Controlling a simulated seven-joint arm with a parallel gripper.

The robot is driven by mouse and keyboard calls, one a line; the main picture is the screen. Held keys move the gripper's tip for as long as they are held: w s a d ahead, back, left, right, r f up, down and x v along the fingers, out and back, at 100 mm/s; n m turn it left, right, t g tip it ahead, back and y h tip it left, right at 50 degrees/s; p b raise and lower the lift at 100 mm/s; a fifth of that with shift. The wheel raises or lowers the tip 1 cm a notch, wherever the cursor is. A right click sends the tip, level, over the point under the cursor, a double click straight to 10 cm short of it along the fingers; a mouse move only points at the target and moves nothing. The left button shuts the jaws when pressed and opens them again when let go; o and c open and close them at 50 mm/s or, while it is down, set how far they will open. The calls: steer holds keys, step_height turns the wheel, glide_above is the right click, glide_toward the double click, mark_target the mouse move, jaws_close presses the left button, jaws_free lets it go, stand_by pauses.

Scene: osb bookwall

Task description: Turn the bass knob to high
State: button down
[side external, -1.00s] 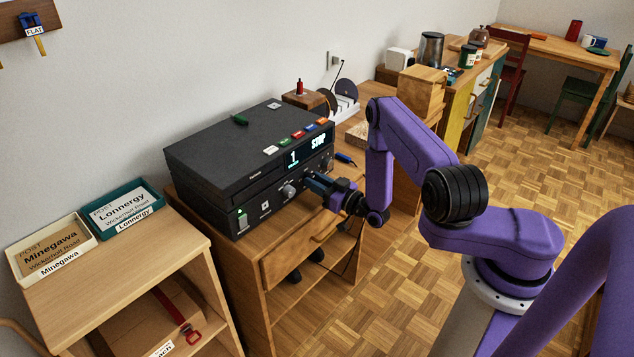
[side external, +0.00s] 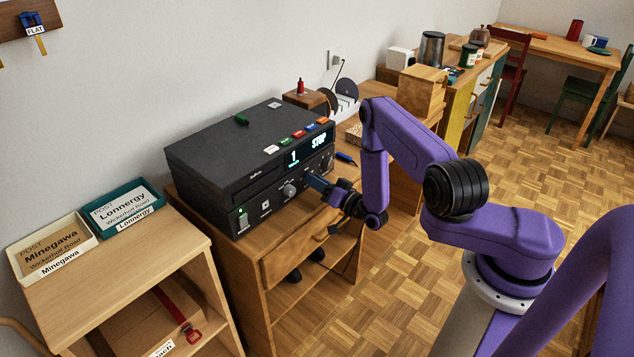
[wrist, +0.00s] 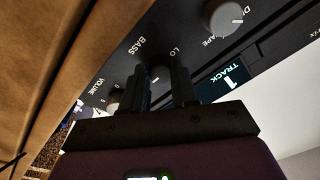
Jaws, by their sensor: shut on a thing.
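The black stereo unit (side external: 250,217) stands on a wooden cabinet, with its lit display reading 1 and STOP. My gripper (side external: 308,178) is at the lower right of its front panel. In the wrist view, my gripper (wrist: 160,78) has its two dark fingers shut on the bass knob (wrist: 160,73), beside the labels BASS and LO. The knob's pointer is hidden between the fingers. In the side view the fingers cover the bass knob.
The volume knob (wrist: 114,100) sits close to one finger. A larger grey selector knob (wrist: 223,18) also shows in the side view (side external: 289,190). A wooden drawer (side external: 295,250) is below the gripper. Coloured buttons (side external: 298,134) line the unit's top edge.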

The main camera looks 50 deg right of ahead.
steer(key=shift+f, duration=0.1)
steer(key=c, duration=0.9)
jaws_free()
steer(key=shift+o, duration=0.2)
steer(key=s+f, duration=0.1)
steer(key=s, duration=1.6)
steer(key=shift+s+f, duration=0.15)
steer(key=shift+s, duration=0.05)
